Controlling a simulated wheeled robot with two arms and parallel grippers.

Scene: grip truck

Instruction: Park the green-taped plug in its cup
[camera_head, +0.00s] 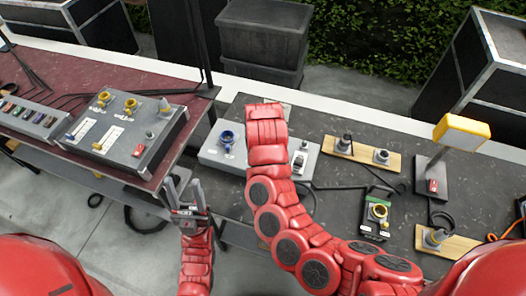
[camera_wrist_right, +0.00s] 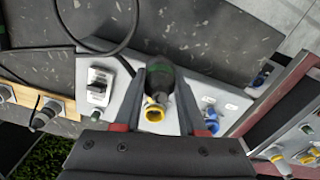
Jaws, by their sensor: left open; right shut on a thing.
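My right gripper (camera_wrist_right: 168,108) is shut on a dark plug (camera_wrist_right: 165,76) with a faint green mark on its side. The plug is over or in a yellow ring socket (camera_wrist_right: 154,112) on a grey box (camera_wrist_right: 128,116); I cannot tell whether it is seated. My right arm hides this spot in the head view. Which is the plug's cup is unclear. My left gripper (camera_head: 184,188) is open and empty.
The grey box also has a blue socket (camera_head: 227,138) and a switch (camera_head: 299,162). A black unit with a yellow socket (camera_head: 378,211), a yellow lamp (camera_head: 462,130) and another wooden board (camera_head: 450,245) stand to the right. Loose black cable (camera_wrist_right: 128,43) crosses the dark table.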

